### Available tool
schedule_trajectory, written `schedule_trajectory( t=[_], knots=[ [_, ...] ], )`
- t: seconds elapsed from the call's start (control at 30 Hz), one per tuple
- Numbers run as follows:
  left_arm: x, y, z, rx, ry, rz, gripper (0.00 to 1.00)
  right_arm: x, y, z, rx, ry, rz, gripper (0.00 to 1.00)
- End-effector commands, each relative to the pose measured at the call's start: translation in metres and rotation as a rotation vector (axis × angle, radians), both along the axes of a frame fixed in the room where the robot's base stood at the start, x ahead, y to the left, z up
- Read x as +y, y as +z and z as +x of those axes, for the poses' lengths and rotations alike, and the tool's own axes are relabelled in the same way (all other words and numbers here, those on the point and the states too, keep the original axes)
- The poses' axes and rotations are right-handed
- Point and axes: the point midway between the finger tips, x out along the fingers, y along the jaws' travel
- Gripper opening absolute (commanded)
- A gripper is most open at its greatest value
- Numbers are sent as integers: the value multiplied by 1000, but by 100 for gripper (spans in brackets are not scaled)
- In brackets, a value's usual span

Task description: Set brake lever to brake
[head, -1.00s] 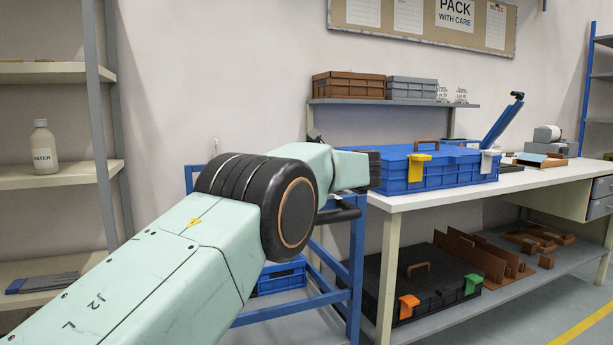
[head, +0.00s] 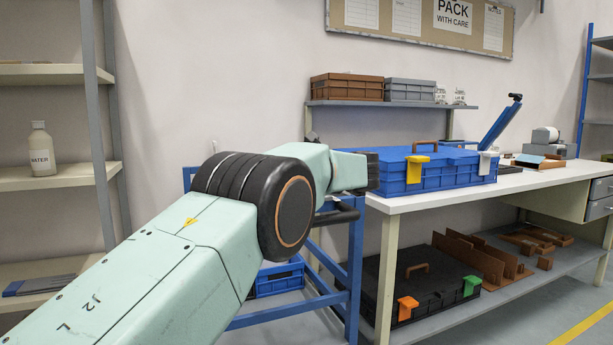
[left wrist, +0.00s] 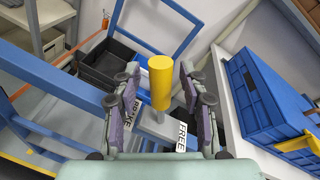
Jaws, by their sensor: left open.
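The brake lever (left wrist: 161,82) shows in the left wrist view as an upright yellow cylindrical grip on a grey stem. It stands on a blue frame (left wrist: 58,80) near a white "FREE" label (left wrist: 182,136) and a partly hidden "BRAKE" label (left wrist: 137,108). My left gripper (left wrist: 159,76) is open, with one finger on each side of the yellow grip and gaps visible on both sides. In the head view my left arm reaches toward the blue frame (head: 355,270); its fingers and the lever cannot be made out there. My right gripper is not in view.
A workbench (head: 450,193) with a closed blue case (head: 455,172) stands to the right of the frame. A black case (head: 385,290) lies on its lower shelf. A shelf rack (head: 60,178) with a white bottle stands at the left. A dark crate (left wrist: 110,65) sits within the frame.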

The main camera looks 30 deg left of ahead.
Motion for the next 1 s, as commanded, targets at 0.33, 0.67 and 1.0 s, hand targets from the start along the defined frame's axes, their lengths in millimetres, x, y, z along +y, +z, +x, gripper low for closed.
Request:
schedule_trajectory(
  t=[0.33,0.67,1.0],
  knots=[
    [-21,6,-13,1,-3,1,43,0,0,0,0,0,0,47],
    [-68,18,-44,-1,-3,3,43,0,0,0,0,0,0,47],
    [-96,23,-65,1,0,1,43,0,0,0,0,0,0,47]
  ],
)
